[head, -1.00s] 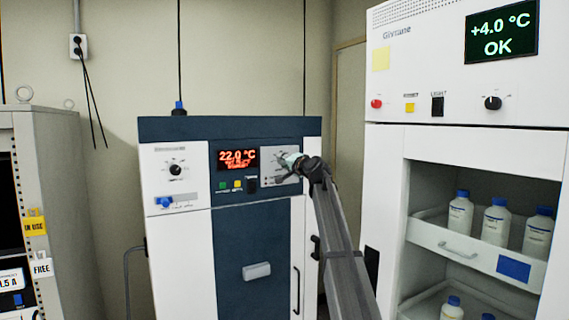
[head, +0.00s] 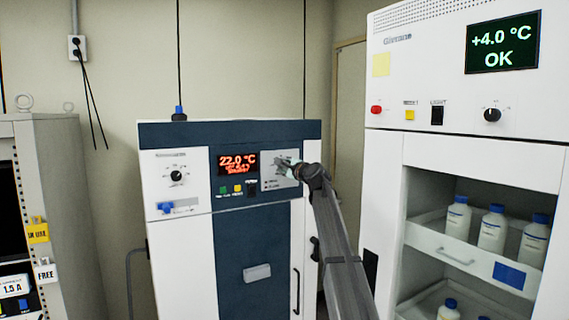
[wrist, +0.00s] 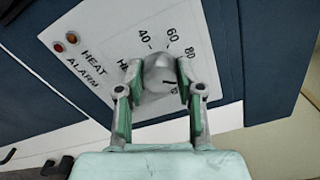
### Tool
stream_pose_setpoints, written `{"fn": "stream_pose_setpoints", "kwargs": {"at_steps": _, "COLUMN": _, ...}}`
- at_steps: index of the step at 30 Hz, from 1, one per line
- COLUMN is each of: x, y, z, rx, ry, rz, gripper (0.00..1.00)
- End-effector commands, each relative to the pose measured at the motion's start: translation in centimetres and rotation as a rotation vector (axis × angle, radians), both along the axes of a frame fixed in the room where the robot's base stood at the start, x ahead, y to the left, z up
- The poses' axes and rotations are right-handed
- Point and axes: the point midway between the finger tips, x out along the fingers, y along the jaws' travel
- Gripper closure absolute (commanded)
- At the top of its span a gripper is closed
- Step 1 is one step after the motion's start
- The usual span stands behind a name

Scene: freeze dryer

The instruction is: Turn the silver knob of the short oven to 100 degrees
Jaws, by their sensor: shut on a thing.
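The short oven (head: 255,240) is the white and dark blue cabinet in the middle of the head view. Its silver knob (wrist: 158,70) sits on a pale dial plate (wrist: 95,50) at the oven's upper right. In the wrist view my gripper (wrist: 160,78) has one finger on each side of the knob and is shut on it. A short dark line shows on the knob, pointing right. The numbers 40, 60 and 80 show around it; further numbers are hidden by the right finger. In the head view my gripper (head: 286,166) covers the knob.
The oven display (head: 237,162) reads 22.0 °C. A black knob (head: 176,176) is on its left panel. A tall white fridge (head: 385,190) with bottles stands at right, close to my arm. A grey cabinet (head: 60,200) stands at left.

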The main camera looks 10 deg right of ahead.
Motion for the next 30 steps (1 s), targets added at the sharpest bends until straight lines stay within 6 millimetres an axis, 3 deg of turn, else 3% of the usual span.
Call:
{"fn": "stream_pose_setpoints", "kwargs": {"at_steps": 12, "x": 0.1, "y": -0.04, "z": 0.25, "rx": 0.168, "ry": 0.058, "rz": -0.002, "gripper": 0.98}}
{"fn": "stream_pose_setpoints", "kwargs": {"at_steps": 27, "x": 0.11, "y": -0.04, "z": 0.19, "rx": 0.184, "ry": 0.064, "rz": -0.002, "gripper": 0.98}}
{"fn": "stream_pose_setpoints", "kwargs": {"at_steps": 28, "x": 0.11, "y": -0.04, "z": 0.2, "rx": 0.184, "ry": 0.064, "rz": -0.002, "gripper": 0.56}}
{"fn": "stream_pose_setpoints", "kwargs": {"at_steps": 30, "x": 0.1, "y": -0.04, "z": 0.18, "rx": 0.184, "ry": 0.064, "rz": -0.002, "gripper": 0.38}}
